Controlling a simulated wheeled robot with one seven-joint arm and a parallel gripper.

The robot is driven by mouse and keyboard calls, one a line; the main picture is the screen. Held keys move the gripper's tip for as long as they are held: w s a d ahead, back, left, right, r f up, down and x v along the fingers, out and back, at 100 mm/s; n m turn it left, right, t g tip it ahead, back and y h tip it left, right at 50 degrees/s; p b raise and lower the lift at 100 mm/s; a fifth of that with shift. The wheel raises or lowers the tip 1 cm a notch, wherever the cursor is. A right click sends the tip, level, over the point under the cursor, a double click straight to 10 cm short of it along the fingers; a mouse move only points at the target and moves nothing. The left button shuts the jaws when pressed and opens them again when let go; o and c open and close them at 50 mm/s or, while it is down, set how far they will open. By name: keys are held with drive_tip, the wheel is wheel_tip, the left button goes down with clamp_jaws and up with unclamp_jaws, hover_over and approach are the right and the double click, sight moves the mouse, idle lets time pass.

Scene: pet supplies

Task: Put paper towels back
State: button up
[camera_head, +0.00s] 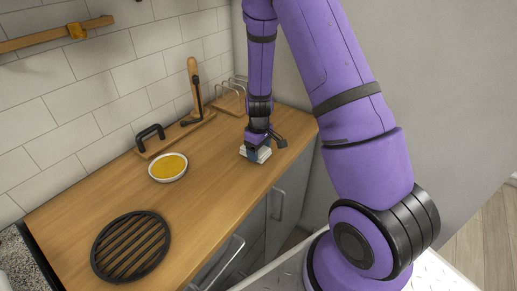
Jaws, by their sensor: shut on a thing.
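My gripper (258,146) points down over the far right part of the wooden counter. It is shut on a small pale stack with a blue-grey part, likely the paper towels (262,157). The stack is low at the counter's front edge; I cannot tell if it touches the wood. The gripper hides part of its top. Behind it, near the wall corner, a wire rack on a wooden base (232,103) stands on the counter.
A wooden piece with a black handle (198,100) stands by the tiled wall. A black bracket-like holder (150,137), a bowl of orange-yellow contents (168,167) and a black round grate (130,246) are further left. The counter (215,187) is clear between bowl and gripper.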

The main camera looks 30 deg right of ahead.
drive_tip(key=o, duration=0.8)
drive_tip(key=shift+f, duration=0.1)
drive_tip(key=shift+o, duration=0.2)
drive_tip(key=s+a+r+m+t, duration=0.1)
drive_tip(key=s+a+r, duration=0.1)
drive_tip(key=r, duration=0.9)
drive_tip(key=s+a+r, duration=0.1)
drive_tip(key=s+r, duration=0.1)
drive_tip(key=r, duration=1)
drive_tip(key=s+a+r+m+t, duration=0.1)
drive_tip(key=s+a+r+t, duration=0.1)
drive_tip(key=s+r, duration=0.6)
drive_tip(key=s+a+r+m+t, duration=0.2)
drive_tip(key=s+r, duration=0.5)
drive_tip(key=s, duration=0.7)
drive_tip(key=shift+s+a+r, duration=0.15)
drive_tip(key=shift+a+r, duration=0.25)
drive_tip(key=shift+a, duration=0.1)
